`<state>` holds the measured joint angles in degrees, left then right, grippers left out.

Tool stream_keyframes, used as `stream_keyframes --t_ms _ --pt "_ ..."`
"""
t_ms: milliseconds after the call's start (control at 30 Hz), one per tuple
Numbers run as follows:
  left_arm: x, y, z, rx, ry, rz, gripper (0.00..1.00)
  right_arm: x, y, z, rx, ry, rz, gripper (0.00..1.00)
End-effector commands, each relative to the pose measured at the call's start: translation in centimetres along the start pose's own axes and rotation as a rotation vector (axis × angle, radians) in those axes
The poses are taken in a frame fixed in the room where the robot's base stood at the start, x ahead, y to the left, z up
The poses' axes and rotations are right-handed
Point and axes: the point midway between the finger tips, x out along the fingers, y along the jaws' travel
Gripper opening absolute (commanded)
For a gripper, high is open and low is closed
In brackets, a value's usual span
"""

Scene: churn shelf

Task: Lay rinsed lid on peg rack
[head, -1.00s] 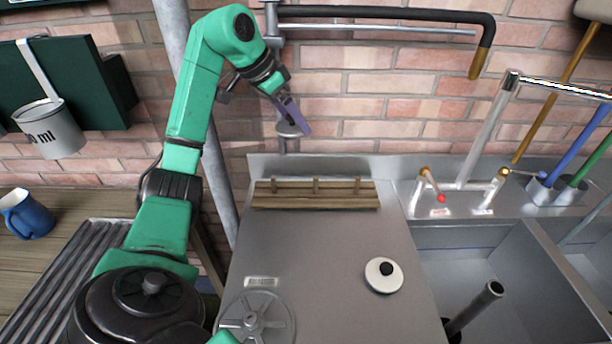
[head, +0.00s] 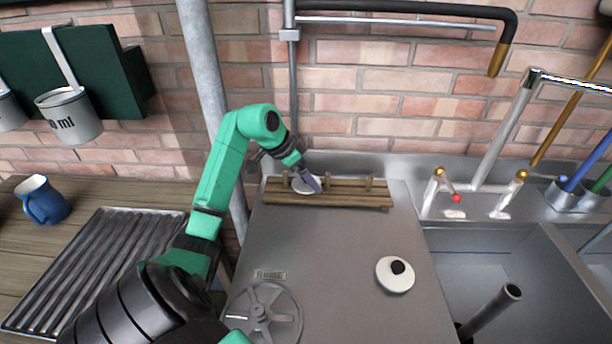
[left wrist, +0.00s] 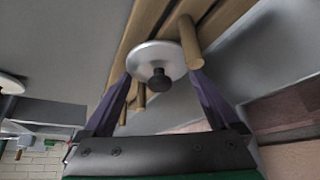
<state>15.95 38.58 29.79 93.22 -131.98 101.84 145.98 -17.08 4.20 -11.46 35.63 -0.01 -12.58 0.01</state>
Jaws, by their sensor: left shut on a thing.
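A pale round lid (head: 300,189) with a dark knob is at the left part of the wooden peg rack (head: 345,201), among its short pegs. My left gripper (head: 308,181) is shut on this lid. In the left wrist view the lid (left wrist: 150,54) sits between the two purple fingers, with its knob facing the camera. A peg (left wrist: 190,42) stands close to the lid's right edge, and the rack's slats lie behind it. I cannot tell whether the lid rests on the rack. My right gripper is not in view.
A second white lid (head: 391,283) with a black knob lies on the steel counter (head: 335,260). Taps and a sink (head: 485,270) are to the right. The middle of the counter is clear.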

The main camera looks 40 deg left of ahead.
Motion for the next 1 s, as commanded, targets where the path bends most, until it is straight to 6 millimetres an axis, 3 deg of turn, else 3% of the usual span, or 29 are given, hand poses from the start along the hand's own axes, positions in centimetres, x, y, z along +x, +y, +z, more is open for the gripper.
stream_keyframes --t_ms 300,333,667,767,1000 --pt "0.6 -0.1 0.4 0.001 0.001 -0.002 0.38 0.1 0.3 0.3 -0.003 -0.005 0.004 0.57" --pt "0.5 -0.1 0.3 0.001 0.001 -0.002 1.00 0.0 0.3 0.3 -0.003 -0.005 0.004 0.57" --pt "-0.2 -0.1 0.2 0.000 0.001 -0.003 1.00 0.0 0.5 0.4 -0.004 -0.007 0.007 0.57" --pt "-2.2 -0.1 0.2 0.002 0.002 -0.006 1.00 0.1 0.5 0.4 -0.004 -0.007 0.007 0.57" --pt "-8.7 -0.1 0.2 0.002 0.001 -0.006 1.00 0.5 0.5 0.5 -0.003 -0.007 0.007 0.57"
